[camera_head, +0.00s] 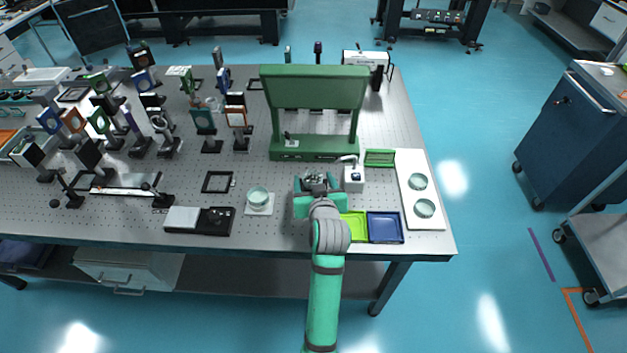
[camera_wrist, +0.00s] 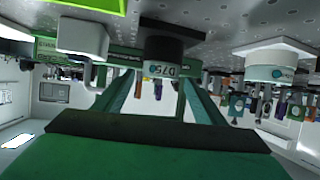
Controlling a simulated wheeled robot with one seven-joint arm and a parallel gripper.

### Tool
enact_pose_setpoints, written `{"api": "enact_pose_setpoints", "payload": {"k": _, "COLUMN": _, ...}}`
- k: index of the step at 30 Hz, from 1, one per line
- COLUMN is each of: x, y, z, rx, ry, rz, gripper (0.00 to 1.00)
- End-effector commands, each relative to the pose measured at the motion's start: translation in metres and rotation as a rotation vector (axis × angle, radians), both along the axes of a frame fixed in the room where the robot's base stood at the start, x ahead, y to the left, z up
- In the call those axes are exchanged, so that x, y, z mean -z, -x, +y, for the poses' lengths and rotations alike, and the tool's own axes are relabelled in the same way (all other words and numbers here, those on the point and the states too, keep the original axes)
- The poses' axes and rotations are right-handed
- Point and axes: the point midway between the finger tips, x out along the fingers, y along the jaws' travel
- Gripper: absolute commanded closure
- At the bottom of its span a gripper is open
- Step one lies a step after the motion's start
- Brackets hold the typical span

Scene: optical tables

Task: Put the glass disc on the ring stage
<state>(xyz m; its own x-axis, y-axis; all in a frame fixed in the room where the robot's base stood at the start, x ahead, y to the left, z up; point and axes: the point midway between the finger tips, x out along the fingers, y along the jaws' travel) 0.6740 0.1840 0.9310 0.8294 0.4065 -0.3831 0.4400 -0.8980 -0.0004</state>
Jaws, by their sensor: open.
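My gripper (camera_head: 317,187) is over the front middle of the perforated table. In the wrist view the fingers of my gripper (camera_wrist: 160,88) are apart, with a black round piece marked D75 (camera_wrist: 165,56) beyond and between them. I cannot tell whether they touch it, and the arm partly hides this spot in the head view. Two clear glass discs (camera_head: 418,181) (camera_head: 424,208) lie on a white tray (camera_head: 408,160) at the right. A pale round glass-topped piece (camera_head: 258,195) sits on a white square left of my gripper. Which piece is the ring stage is unclear.
A green frame (camera_head: 313,85) stands behind my gripper. A white block (camera_head: 354,179) is close on its right, with yellow-green (camera_head: 354,226) and blue (camera_head: 385,227) trays in front. Many optic mounts crowd the left. A black-and-white device (camera_head: 200,220) lies front left.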

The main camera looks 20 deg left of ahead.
Motion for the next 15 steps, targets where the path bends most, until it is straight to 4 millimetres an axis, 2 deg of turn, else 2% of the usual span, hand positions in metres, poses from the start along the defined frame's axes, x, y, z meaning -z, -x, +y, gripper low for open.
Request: {"api": "enact_pose_setpoints", "payload": {"k": 15, "x": -0.036, "y": 0.078, "z": -0.039, "rx": 0.002, "ry": 0.000, "rz": -0.001, "gripper": 0.35}}
